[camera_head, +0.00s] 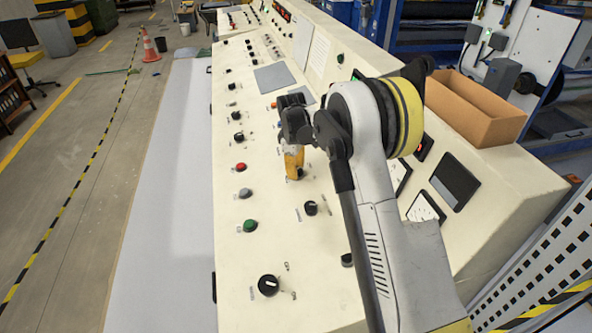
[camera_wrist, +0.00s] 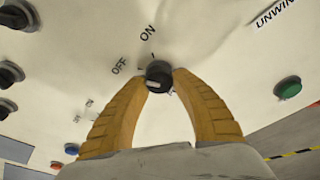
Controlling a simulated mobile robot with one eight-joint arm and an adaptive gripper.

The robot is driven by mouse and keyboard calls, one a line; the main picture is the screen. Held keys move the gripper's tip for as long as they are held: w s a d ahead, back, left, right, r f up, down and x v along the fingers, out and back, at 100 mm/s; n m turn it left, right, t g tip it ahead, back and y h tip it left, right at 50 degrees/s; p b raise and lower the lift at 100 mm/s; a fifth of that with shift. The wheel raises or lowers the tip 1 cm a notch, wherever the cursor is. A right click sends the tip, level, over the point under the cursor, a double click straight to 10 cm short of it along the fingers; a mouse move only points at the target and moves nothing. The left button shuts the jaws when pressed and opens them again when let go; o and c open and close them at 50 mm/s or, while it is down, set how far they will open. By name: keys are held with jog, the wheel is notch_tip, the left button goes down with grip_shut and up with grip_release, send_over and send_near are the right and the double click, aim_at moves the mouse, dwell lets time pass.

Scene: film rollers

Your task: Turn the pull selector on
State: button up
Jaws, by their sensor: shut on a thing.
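In the wrist view, a round black selector knob (camera_wrist: 159,76) sits between my gripper's yellow-orange fingertips (camera_wrist: 160,82). One fingertip touches it on each side, so my gripper is shut on it. "OFF" and "ON" are printed on the panel just beyond the knob, OFF to the left and ON above. A pale mark shows on the knob's near side, but I cannot tell which word it points to. In the head view, my gripper (camera_head: 294,166) points down at the cream control panel (camera_head: 265,190), and the held knob is mostly hidden under the fingers.
Other black knobs (camera_head: 311,208) and a large knob (camera_head: 268,285) stand nearby on the panel. Red (camera_head: 240,167), grey (camera_head: 245,193) and green (camera_head: 250,225) buttons line its left side. A cardboard box (camera_head: 475,108) sits on the raised part at right, close to my arm.

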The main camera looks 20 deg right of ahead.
jog(key=shift+m, duration=0.4)
jog(key=m+h, duration=0.1)
jog(key=m, duration=0.4)
jog(key=shift+m+t, duration=0.3)
jog(key=shift+t, duration=0.1)
jog(key=m+h, duration=0.1)
jog(key=m, duration=0.4)
jog(key=shift+d, duration=0.1)
jog(key=shift+m, duration=0.3)
jog(key=o, duration=1.2)
jog(key=v, duration=1.2)
jog(key=shift+d, duration=0.1)
